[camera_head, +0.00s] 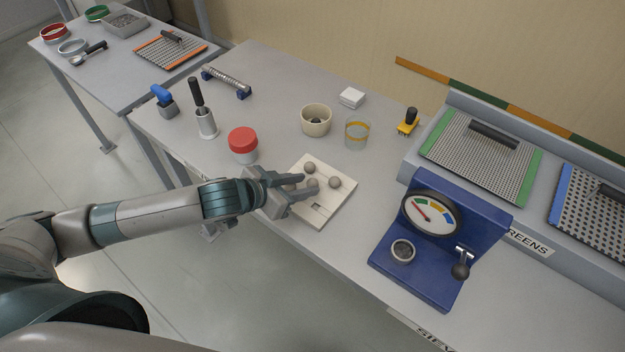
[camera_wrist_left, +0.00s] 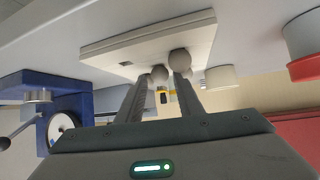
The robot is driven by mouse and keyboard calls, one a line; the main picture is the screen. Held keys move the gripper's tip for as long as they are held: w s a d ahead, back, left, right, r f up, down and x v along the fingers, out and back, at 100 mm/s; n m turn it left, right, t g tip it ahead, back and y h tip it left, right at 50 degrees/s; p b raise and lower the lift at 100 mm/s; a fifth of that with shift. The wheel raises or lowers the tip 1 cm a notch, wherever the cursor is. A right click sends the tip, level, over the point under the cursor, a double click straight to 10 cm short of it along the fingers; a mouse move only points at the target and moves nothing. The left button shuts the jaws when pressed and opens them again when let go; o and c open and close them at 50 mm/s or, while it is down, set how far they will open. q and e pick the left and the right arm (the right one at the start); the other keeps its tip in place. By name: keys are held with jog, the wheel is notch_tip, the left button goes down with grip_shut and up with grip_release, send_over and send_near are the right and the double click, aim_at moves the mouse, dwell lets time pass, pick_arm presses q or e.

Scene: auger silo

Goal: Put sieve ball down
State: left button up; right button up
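A square cream tray (camera_head: 338,203) with a dark slot lies on the grey table. Three round sieve balls show on it: one light ball (camera_head: 312,185) at my left fingertips, a grey ball (camera_head: 309,167) towards the back and another grey ball (camera_head: 335,182) to the right. My left gripper (camera_head: 308,186) reaches over the tray from the left. In the left wrist view its fingers (camera_wrist_left: 163,80) are apart, with a large near ball (camera_wrist_left: 180,61) at the tip of one finger and a smaller ball (camera_wrist_left: 158,73) seen beyond the gap. Contact is unclear. My right gripper is not in view.
A red-lidded jar (camera_head: 243,143), a beige bowl (camera_head: 316,122) and a clear banded cup (camera_head: 357,134) stand behind the tray. A blue gauge device (camera_head: 390,257) stands right of it. Screens (camera_head: 462,154) rest on a raised shelf. The table between tray and device is clear.

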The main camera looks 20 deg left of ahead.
pick_arm(q)
jog(key=shift+x, duration=1.15)
grip_shut()
jog(key=shift+r, duration=0.15)
jog(key=shift+r, duration=0.65)
notch_tip(320, 180, up, 2)
jog(key=shift+r+b, duration=0.2)
jog(key=shift+b, duration=0.45)
jog(key=s+d+r+b, duration=0.2)
jog(key=d+r, duration=0.5)
jog(key=d, duration=0.4)
jog(key=shift+s+d, duration=0.15)
jog(key=shift+s, duration=0.25)
